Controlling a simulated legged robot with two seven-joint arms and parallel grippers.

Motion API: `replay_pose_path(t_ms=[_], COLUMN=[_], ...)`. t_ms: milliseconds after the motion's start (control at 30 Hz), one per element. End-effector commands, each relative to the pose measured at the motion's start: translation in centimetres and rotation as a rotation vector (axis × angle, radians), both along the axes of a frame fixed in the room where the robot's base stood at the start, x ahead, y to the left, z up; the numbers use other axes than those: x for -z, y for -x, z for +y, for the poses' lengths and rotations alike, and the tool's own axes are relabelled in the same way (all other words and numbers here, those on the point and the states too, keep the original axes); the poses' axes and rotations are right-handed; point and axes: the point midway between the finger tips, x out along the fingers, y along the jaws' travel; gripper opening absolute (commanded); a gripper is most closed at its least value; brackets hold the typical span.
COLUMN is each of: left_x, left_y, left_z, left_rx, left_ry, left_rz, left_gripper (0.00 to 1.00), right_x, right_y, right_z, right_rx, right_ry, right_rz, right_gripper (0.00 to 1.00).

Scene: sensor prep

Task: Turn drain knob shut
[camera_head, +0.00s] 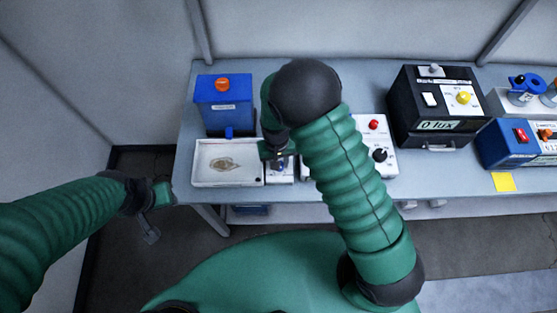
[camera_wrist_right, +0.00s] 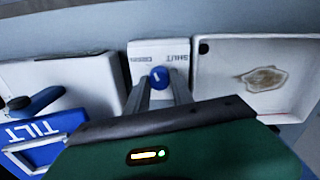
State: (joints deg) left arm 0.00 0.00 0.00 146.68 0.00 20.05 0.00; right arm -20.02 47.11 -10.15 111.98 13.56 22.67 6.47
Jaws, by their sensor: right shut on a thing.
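The drain knob (camera_wrist_right: 159,77) is a small blue round knob with a white mark on a white panel (camera_wrist_right: 140,50) in the right wrist view. The panel carries printed words, one reading SHUT. My right gripper (camera_wrist_right: 161,88) has its two fingers on either side of the knob and is shut on it. In the head view my right gripper (camera_head: 280,164) points down at the panel just right of the white tray and mostly hides the knob. My left gripper (camera_head: 150,233) hangs off the table's front left, away from the knob; its jaws are too small to read.
The white tray (camera_head: 205,181) with a brown stain lies left of the panel. A blue box (camera_head: 224,113) with an orange knob stands behind it. A white box with red and black knobs (camera_head: 374,125), a black meter (camera_head: 420,82) and a blue device (camera_head: 505,150) stand to the right.

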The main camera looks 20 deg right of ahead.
Motion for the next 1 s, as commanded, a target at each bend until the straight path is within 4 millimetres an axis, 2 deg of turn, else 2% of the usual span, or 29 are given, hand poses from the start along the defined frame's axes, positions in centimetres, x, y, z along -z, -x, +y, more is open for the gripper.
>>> replay_pose_path(t_ms=[1000], left_x=[-3.2], left_y=[0.0], left_z=[0.0], left_rx=[0.0], left_ry=[0.0], left_rz=[0.0], left_gripper=[0.36], right_x=[-0.3], right_y=[-0.2], right_z=[-0.1], right_rx=[0.938], right_ry=[0.0], right_rz=[-0.002], right_gripper=[0.0])
